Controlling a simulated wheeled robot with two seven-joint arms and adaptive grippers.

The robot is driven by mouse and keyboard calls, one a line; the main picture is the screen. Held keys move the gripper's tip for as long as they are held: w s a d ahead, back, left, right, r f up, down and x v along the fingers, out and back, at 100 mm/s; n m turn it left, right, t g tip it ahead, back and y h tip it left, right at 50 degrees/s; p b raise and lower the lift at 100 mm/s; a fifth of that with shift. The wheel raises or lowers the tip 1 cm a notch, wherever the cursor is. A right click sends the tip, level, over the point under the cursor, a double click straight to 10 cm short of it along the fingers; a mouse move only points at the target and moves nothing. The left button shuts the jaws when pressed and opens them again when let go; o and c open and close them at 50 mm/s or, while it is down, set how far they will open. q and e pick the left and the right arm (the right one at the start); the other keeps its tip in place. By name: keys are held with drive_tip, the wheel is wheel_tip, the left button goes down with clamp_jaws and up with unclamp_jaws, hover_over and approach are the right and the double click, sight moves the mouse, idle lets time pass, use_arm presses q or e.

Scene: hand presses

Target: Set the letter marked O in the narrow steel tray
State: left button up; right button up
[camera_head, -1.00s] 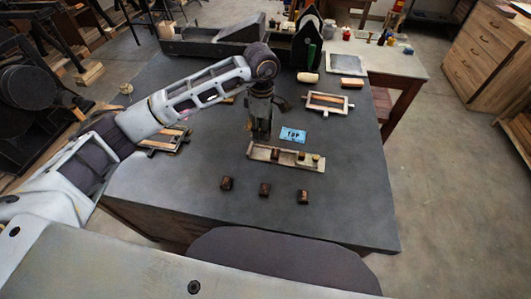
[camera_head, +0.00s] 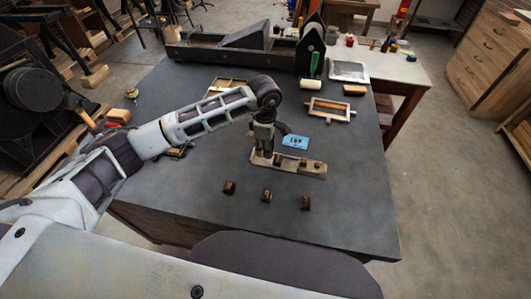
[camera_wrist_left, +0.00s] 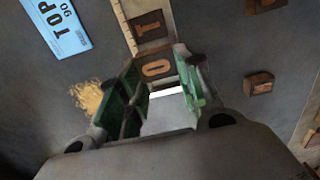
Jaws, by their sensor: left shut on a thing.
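The narrow tray (camera_head: 291,172) lies on the dark table in the head view, with several small blocks in it. My left gripper (camera_head: 265,154) points down at the tray's left end. In the left wrist view its green-lined fingers (camera_wrist_left: 157,68) are shut on the letter O (camera_wrist_left: 156,66), a brown block. The O is close beside the letter T (camera_wrist_left: 151,25), which sits in the tray; the tray's wall (camera_wrist_left: 127,22) shows beside it. Whether the O touches the tray floor I cannot tell. My right gripper is out of view.
Three loose dark blocks, left (camera_head: 229,187), middle (camera_head: 266,195) and right (camera_head: 305,202), lie in front of the tray. A blue TOP card (camera_head: 294,141) lies behind it. A wooden frame (camera_head: 330,110) lies at back right. The table's front right is clear.

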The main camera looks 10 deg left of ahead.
use_arm(q)
drive_tip(key=shift+f+p, duration=0.4)
drive_tip(key=shift+f, duration=1.45)
drive_tip(key=shift+f, duration=0.1)
drive_tip(key=o, duration=0.8)
drive_tip(key=shift+c, duration=0.2)
drive_tip(key=shift+r, duration=0.3)
wheel_tip(320, 180, up, 12)
drive_tip(key=b, duration=0.2)
drive_tip(key=shift+f+b, duration=0.15)
drive_tip(key=shift+b, duration=0.2)
